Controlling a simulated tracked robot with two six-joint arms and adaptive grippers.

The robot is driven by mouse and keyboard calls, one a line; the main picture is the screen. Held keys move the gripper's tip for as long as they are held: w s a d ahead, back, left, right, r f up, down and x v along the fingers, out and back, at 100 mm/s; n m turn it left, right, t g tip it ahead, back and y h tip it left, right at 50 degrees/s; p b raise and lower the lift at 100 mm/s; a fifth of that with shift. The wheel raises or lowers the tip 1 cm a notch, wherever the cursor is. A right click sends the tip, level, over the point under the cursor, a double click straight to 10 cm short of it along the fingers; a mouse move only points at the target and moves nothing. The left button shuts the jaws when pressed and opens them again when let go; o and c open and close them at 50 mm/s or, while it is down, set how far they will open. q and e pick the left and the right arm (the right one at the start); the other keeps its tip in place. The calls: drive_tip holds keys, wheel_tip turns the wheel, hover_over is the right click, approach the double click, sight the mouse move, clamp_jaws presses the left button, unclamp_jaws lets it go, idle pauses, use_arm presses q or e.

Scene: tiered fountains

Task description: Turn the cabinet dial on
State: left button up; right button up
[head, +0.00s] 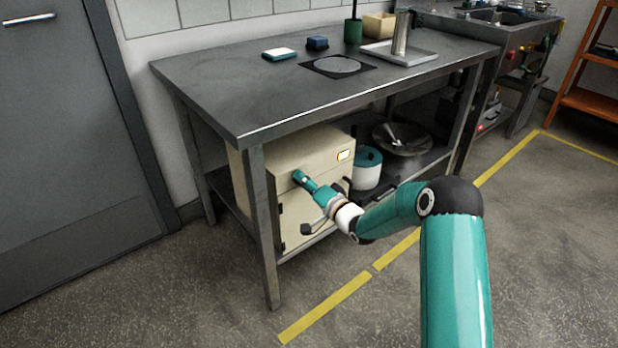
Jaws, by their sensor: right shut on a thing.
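A cream cabinet (283,155) stands on the lower shelf under the dark metal table. A small pale panel with a yellow edge (343,155) is on the upper right of its front. My right arm reaches in from the lower right. My right gripper (300,177) is at the left part of the cabinet's upper front and is shut on the dial there. The dial is mostly hidden behind the gripper, so its setting cannot be read. A door with a dark handle (347,184) is below. My left gripper is not in view.
A teal and white pot (368,168) and a wide pan (403,138) stand right of the cabinet. The table's front edge (330,108) overhangs the cabinet, and a table leg (264,230) stands close left of my gripper. The floor in front is clear.

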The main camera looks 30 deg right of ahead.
drive_tip(key=shift+s+d+f+m+p, duration=0.1)
drive_tip(key=shift+d+m+p, duration=0.1)
drive_tip(key=shift+m, duration=0.5)
drive_tip(key=shift+d+m+p, duration=0.1)
drive_tip(key=shift+m+p, duration=0.05)
drive_tip(key=shift+m, duration=0.55)
drive_tip(key=o, duration=1.1)
drive_tip(key=shift+o, duration=0.2)
drive_tip(key=shift+a, duration=0.1)
drive_tip(key=s, duration=1.2)
drive_tip(key=shift+d, duration=0.45)
